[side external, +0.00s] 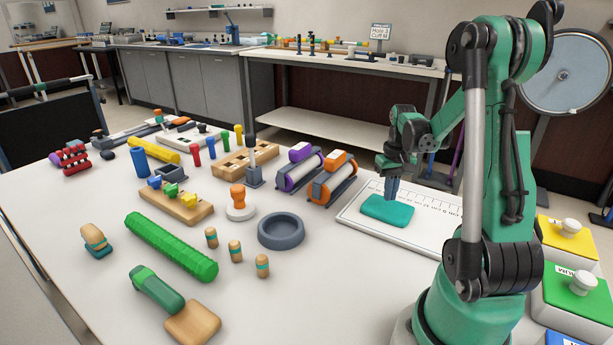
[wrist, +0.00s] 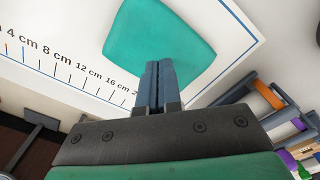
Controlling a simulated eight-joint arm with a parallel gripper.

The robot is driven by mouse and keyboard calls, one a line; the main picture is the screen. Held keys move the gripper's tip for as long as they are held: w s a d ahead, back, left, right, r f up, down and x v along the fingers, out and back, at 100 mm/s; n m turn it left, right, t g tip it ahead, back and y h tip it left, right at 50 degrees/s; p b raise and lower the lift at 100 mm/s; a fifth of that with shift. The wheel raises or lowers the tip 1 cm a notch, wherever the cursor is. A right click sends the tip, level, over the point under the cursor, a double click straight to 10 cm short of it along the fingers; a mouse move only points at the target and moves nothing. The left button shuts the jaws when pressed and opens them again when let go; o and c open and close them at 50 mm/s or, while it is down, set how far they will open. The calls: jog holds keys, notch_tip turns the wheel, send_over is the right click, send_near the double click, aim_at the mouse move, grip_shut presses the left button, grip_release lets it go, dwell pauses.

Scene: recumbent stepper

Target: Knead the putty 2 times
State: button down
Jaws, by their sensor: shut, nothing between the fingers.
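The putty (side external: 387,211) is a flat teal slab with rounded corners lying on a white board (side external: 350,212) with a centimetre scale. In the wrist view the putty (wrist: 160,42) lies just beyond my fingertips. My gripper (side external: 392,198) points straight down over the putty's back part, with its blue-grey fingers shut and empty. In the wrist view my gripper (wrist: 153,65) overlaps the putty's near edge. I cannot tell whether the fingertips touch the putty. The fingers hide a small part of it.
Purple (side external: 299,170) and orange (side external: 332,178) rollers on stands are left of the board. A grey ring dish (side external: 281,232) and several small pegs stand nearer the front. Yellow (side external: 567,238) and green (side external: 577,291) boxes are at the right. The table's front middle is clear.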

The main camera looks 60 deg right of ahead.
jog(key=shift+f, duration=0.35)
jog(key=shift+f, duration=0.35)
jog(key=shift+f, duration=0.15)
dwell(0.4)
jog(key=shift+f, duration=0.15)
dwell(0.8)
jog(key=shift+r, duration=0.8)
jog(key=shift+f, duration=0.1)
jog(key=shift+f, duration=0.5)
jog(key=shift+f, duration=0.25)
dwell(0.6)
